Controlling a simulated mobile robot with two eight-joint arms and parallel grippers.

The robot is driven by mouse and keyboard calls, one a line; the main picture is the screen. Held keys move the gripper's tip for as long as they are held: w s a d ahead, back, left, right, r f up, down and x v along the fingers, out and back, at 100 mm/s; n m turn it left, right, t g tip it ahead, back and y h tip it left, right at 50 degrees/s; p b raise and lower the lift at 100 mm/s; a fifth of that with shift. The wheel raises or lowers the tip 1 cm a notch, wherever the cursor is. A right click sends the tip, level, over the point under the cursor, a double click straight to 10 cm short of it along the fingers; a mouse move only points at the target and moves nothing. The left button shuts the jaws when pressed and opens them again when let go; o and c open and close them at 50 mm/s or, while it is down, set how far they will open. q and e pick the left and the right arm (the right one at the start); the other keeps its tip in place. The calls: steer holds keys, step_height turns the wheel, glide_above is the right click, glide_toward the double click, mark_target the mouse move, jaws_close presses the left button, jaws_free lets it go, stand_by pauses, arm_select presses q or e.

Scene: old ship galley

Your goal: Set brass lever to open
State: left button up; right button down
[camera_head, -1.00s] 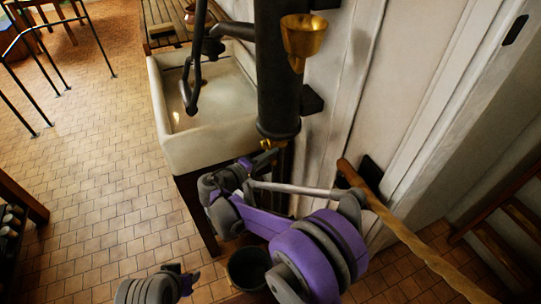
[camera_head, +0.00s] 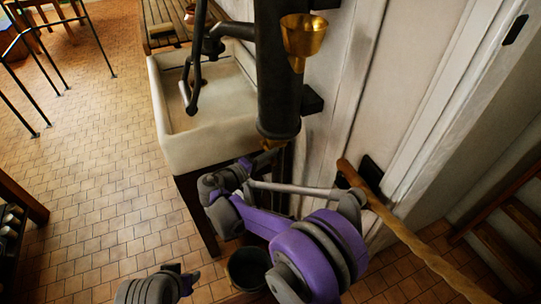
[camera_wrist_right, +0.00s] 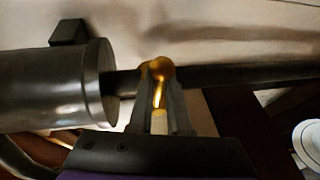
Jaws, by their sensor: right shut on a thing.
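The brass lever (camera_wrist_right: 158,92) shows in the right wrist view as a small golden piece beside a dark pipe. My right gripper (camera_wrist_right: 160,74) is shut on it, its two grey fingers closing around the brass at their tips. In the head view my right gripper (camera_head: 266,157) is at the lower end of the thick black vertical pipe (camera_head: 278,100). There the lever is mostly hidden by the gripper and shadow. Part of my left arm shows at the bottom edge; its fingers are too unclear to judge.
A white sink (camera_head: 190,145) stands left of the pipe, with a dark pump spout (camera_head: 196,85) over it. A brass funnel cup (camera_head: 303,38) sits beside the pipe. A dark bucket (camera_head: 247,268) is on the floor below. A wooden pole (camera_head: 400,232) slants at right.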

steer(key=shift+f, duration=0.1)
steer(key=shift+w+a+f+m+t+h+b, duration=0.15)
steer(key=shift+f+m+t+h+b, duration=0.25)
steer(key=shift+m+b, duration=0.5)
steer(key=shift+w+d+f+m+t+h+b, duration=0.1)
steer(key=shift+w+f+m+t+h+b, duration=0.1)
steer(key=shift+f+m+t+b, duration=0.55)
steer(key=shift+w+a+f+m+t+h+b, duration=0.1)
steer(key=shift+f+m+h+b, duration=0.25)
steer(key=shift+m+b, duration=0.75)
steer(key=shift+m, duration=0.25)
steer(key=c, duration=0.9)
jaws_free()
steer(key=shift+o, duration=0.2)
steer(key=r+v, duration=0.1)
steer(key=v, duration=0.9)
steer(key=shift+s+a+f, duration=0.25)
steer(key=shift+a+f, duration=0.05)
steer(key=shift+f, duration=0.15)
